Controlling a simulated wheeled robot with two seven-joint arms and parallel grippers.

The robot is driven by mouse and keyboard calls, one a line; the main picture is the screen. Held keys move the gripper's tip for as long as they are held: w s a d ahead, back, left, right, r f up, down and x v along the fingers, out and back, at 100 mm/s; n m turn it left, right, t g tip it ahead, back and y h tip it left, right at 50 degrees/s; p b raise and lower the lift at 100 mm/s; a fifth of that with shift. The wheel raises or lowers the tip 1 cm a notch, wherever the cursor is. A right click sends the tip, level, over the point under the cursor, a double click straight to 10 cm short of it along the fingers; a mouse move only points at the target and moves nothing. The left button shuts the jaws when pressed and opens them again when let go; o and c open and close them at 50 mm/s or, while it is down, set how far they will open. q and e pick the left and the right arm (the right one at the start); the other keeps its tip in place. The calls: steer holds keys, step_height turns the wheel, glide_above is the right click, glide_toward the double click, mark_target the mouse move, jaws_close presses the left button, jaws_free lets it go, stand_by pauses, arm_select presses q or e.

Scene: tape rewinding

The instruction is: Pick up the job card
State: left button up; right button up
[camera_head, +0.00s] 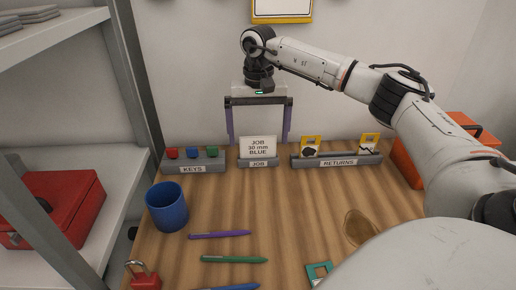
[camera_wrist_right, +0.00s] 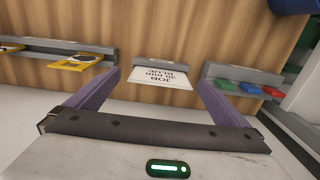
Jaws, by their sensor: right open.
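The job card (camera_head: 258,147) is white with the text "JOB 30 mm BLUE". It stands upright in a grey holder marked "JOB" (camera_head: 258,163) at the back of the wooden table. It also shows upside down in the right wrist view (camera_wrist_right: 161,77), between the purple fingers. My right gripper (camera_head: 259,141) is open, with one finger on each side of the card and clear gaps to it. In the right wrist view the gripper (camera_wrist_right: 160,85) holds nothing. My left gripper is not in view.
A "KEYS" rack (camera_head: 193,169) with coloured keys stands left of the holder, and a "RETURNS" rack (camera_head: 338,162) with yellow-framed items stands right. A blue mug (camera_head: 167,207), several pens, a red padlock (camera_head: 143,277) and a teal item (camera_head: 319,272) are nearer. The wall is close behind.

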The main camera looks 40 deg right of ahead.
mark_target(258, 150)
step_height(258, 150, down, 2)
steer(key=shift+f, duration=0.15)
steer(key=c, duration=1.1)
